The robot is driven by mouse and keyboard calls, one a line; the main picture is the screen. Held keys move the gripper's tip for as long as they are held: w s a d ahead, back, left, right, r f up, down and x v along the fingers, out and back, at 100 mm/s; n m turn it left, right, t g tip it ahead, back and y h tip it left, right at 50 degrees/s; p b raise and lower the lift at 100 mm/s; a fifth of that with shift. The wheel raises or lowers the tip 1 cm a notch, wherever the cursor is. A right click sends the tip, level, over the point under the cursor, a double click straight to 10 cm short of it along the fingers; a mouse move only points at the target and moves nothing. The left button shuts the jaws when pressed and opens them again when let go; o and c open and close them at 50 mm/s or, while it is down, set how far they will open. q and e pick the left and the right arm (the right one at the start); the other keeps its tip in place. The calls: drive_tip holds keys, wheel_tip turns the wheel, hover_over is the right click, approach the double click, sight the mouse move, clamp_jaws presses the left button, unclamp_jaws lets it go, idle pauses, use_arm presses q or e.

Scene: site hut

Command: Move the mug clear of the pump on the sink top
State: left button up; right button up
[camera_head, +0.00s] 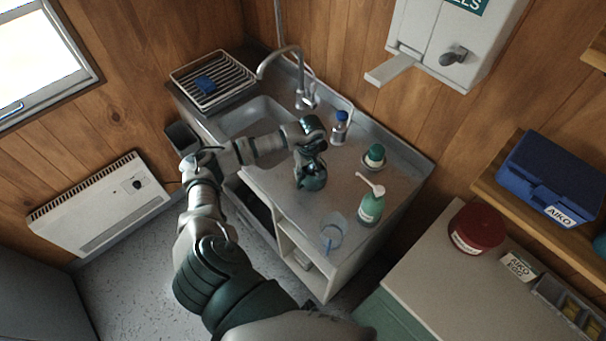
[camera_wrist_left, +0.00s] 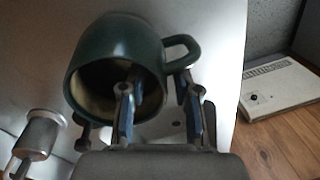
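The dark green mug (camera_wrist_left: 115,50) fills the middle of the left wrist view, its mouth toward the camera and its handle to the right. My left gripper (camera_wrist_left: 158,105) is open at the mug's handle side. One finger overlaps the mouth and the other is by the handle; I cannot tell whether they touch. In the head view the left gripper (camera_head: 311,158) is over the sink top (camera_head: 290,215), with the mug (camera_head: 314,183) partly hidden beneath it. The green pump bottle (camera_head: 371,207) with a white nozzle stands to the right, apart from the mug. My right gripper is not in view.
A clear tumbler (camera_head: 332,236) stands near the front edge. A green-topped item (camera_head: 375,155) and a blue-capped bottle (camera_head: 340,127) stand toward the back. The basin (camera_head: 250,115) and tap (camera_head: 300,85) lie to the left. Bare top lies between mug and tumbler.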

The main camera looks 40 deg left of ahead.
use_arm(q)
wheel_tip(320, 180, up, 11)
drive_tip(key=w+b, duration=0.1)
drive_tip(key=shift+d+f, duration=0.1)
drive_tip(key=shift+f, duration=0.1)
idle(0.5)
